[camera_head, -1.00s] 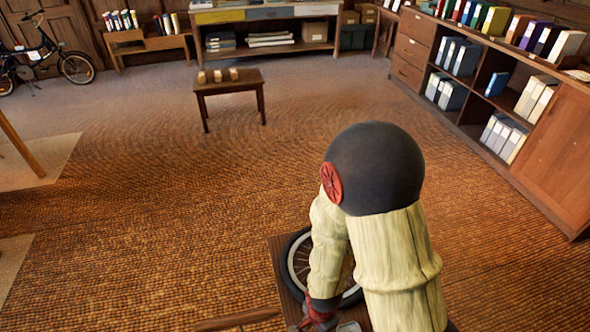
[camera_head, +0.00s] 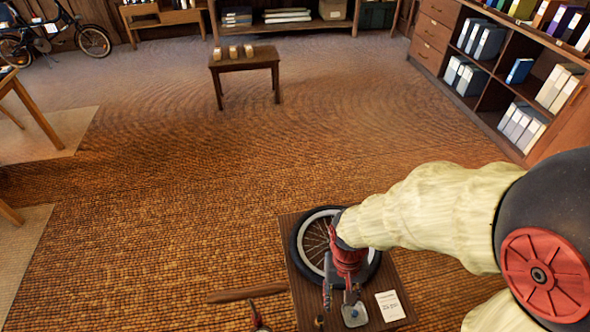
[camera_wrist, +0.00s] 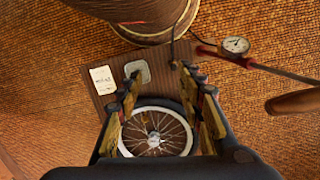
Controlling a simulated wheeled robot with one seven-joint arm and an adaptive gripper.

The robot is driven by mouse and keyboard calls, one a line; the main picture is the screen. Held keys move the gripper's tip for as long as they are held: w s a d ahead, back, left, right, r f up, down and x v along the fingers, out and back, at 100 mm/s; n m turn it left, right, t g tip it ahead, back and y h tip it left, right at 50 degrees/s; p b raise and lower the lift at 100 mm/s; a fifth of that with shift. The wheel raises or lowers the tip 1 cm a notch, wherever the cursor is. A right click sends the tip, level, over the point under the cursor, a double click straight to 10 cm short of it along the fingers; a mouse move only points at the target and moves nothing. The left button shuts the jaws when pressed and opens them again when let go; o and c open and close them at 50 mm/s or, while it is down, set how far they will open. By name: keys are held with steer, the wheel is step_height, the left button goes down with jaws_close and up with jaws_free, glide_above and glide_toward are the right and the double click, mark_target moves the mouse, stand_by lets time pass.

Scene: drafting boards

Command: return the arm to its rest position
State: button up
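My gripper (camera_head: 340,294) is above a low wooden board or stand at the lower middle of the head view. In the wrist view my gripper (camera_wrist: 158,85) has its two fingers spread wide, with nothing between them. Below it lies a spoked wheel with a black tyre (camera_head: 302,250), which also shows between and behind the fingers in the wrist view (camera_wrist: 155,130). My arm reaches in from the right edge of the head view, bent at a large dark joint with a red cap.
The wooden stand (camera_head: 290,262) also bears a white card (camera_head: 389,306) and a small grey plate (camera_head: 354,315). A gauge (camera_wrist: 235,44) on a red-and-dark tool shows in the wrist view. A small table (camera_head: 245,64) with several blocks stands farther back. Shelves (camera_head: 490,92) line the right; woven floor is clear between.

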steer(key=d+r+t+p, duration=0.2)
steer(key=d+r+t, duration=0.1)
steer(key=r, duration=1.2)
steer(key=d+r+t+p, duration=0.3)
steer(key=d+r+t, duration=0.1)
steer(key=r, duration=1.1)
steer(key=shift+d+r, duration=0.15)
steer(key=shift+r, duration=0.2)
